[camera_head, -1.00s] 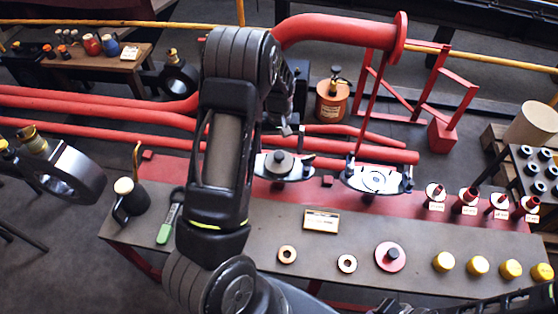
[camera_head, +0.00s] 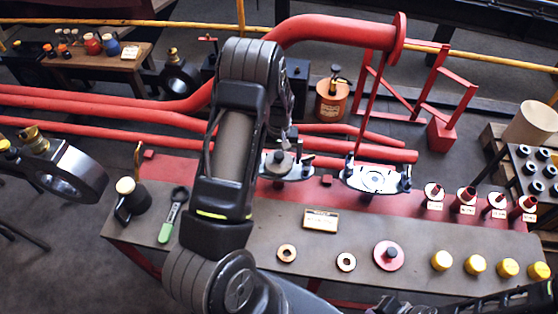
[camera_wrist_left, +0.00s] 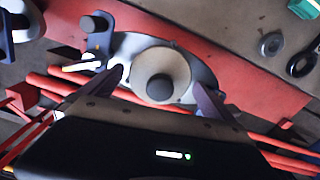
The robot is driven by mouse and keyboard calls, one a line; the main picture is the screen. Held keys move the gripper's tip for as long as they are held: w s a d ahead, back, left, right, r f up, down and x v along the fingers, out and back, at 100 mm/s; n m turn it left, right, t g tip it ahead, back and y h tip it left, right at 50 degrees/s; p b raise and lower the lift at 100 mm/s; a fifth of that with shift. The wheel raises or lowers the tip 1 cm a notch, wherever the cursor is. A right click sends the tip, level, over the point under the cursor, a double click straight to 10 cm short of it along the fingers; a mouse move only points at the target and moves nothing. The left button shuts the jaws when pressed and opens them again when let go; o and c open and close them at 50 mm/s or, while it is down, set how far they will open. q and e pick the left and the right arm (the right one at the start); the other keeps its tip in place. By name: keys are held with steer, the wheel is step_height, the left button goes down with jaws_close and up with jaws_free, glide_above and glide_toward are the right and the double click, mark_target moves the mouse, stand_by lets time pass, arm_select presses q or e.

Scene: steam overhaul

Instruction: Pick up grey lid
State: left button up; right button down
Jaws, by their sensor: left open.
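The grey lid (camera_head: 277,162) is a round disc with a dark knob, seated on a pale metal body at the back edge of the bench. In the left wrist view the lid (camera_wrist_left: 150,62) is face-on, its knob near the middle. My left gripper (camera_wrist_left: 160,84) is open and empty, with one finger on each side of the lid. I cannot tell whether the fingers touch it. In the head view my left gripper (camera_head: 291,141) is just above and behind the lid, partly hidden by my arm.
A second pale metal body (camera_head: 374,179) with an open top stands to the right. Red pipes (camera_head: 100,112) run behind the bench. Several yellow caps (camera_head: 475,264), washers (camera_head: 346,262) and a green-handled tool (camera_head: 168,229) lie on the bench (camera_head: 250,240).

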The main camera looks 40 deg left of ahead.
arm_select(q)
steer(key=c, duration=2)
